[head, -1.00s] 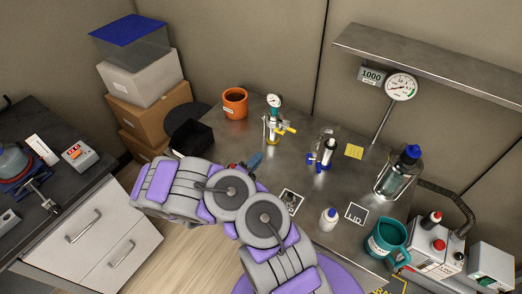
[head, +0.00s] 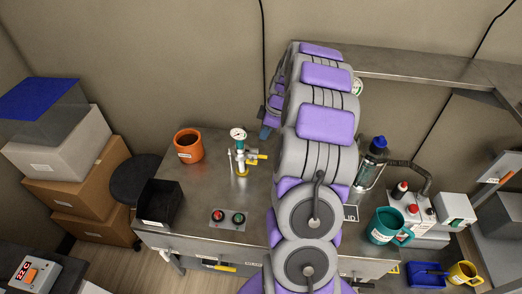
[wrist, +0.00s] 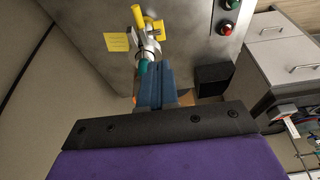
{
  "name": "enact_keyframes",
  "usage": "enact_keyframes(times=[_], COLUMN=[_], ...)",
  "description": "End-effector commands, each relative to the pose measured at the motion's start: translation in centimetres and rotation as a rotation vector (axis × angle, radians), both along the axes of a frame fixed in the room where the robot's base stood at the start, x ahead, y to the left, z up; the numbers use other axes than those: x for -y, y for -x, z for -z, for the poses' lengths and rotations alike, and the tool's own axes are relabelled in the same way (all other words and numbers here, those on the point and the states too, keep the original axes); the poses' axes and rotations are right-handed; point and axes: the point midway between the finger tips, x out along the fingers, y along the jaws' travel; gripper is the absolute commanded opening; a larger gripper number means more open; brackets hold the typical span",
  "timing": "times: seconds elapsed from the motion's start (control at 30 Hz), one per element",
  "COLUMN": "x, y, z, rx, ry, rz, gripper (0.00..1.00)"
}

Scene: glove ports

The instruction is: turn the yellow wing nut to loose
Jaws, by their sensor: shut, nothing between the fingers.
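A metal fixture with a round gauge (head: 238,134) stands on the steel bench. It carries a yellow winged part (head: 256,156), which looks like the wing nut, on its right side, and has yellow at its foot. In the wrist view yellow parts (wrist: 147,22) show beyond my fingers, but I cannot clearly separate nut from foot. My gripper (wrist: 155,88) has blue fingers, shut and empty. In the wrist view they overlap the fixture's near, teal-edged end; contact cannot be told. In the head view the blue fingertips (head: 265,131) show to the right of the gauge, partly hidden by my arm.
An orange pot (head: 188,146) and a black bin (head: 159,203) stand left of the fixture. A button box (head: 228,219) is at the front edge. A shelf (head: 430,68), a teal mug (head: 387,226) and a blue-capped jar (head: 371,165) are right. My arm hides the middle bench.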

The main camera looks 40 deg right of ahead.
Motion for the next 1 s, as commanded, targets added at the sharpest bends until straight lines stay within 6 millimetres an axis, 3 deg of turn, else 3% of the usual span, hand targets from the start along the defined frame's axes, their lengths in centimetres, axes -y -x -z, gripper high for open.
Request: enact_keyframes(times=[0.17, 0.7, 1.0], x=[-0.2, -2.1, -1.9], y=[-0.5, -2.3, -2.3], z=[1.7, 11.3, 13.5], rx=[0.003, 0.0, -0.001], ry=[-0.002, 0.001, -0.001], rz=[0.002, 0.001, 0.0], gripper=[0.0, 0.0, 0.0])
